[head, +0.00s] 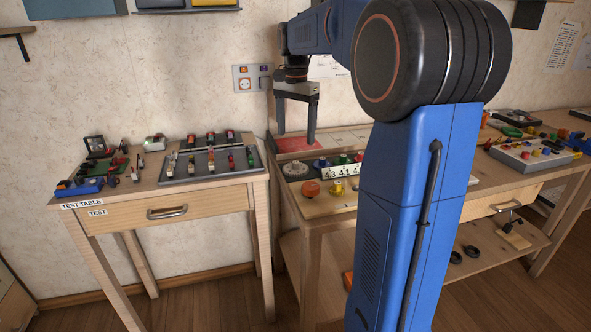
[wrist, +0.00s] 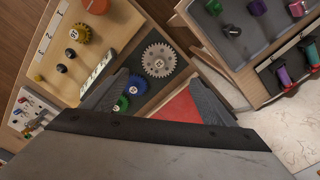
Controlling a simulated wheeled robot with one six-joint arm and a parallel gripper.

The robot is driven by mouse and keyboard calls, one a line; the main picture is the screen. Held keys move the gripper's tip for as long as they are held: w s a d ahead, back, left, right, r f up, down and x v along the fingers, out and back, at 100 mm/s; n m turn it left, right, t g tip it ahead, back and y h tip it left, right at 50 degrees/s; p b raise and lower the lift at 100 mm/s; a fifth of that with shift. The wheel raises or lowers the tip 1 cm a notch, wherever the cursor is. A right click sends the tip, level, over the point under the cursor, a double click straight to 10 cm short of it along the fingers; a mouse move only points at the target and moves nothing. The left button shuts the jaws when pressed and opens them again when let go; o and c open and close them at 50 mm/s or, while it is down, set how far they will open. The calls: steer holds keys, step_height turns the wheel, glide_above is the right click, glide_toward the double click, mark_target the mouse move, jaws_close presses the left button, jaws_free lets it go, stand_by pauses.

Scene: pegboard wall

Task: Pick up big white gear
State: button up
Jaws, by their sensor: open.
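The big white gear (wrist: 159,60) looks pale grey with a toothed rim and holes in its face. It lies flat in a dark section of the tray on the workbench. In the head view the gear (head: 296,170) sits at the tray's left end. My gripper (head: 296,139) hangs above the tray there, fingers pointing down, open and empty. In the wrist view the fingers of my gripper (wrist: 160,95) are spread apart, with the gear beyond and between their tips. The gear is not touched. My blue arm hides part of the bench to the right.
A blue gear (wrist: 121,103) and green gear (wrist: 136,84) lie close beside the white one. A yellow gear (wrist: 81,33) and a numbered strip (wrist: 97,73) are nearby. A red panel (wrist: 181,106) adjoins the dark section. The test table (head: 170,187) with its tool tray stands left.

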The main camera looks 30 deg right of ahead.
mark_target(296, 162)
step_height(296, 162, down, 10)
steer(key=shift+s+f, duration=0.15)
steer(key=shift+f, duration=0.1)
stand_by(0.4)
steer(key=c, duration=1.1)
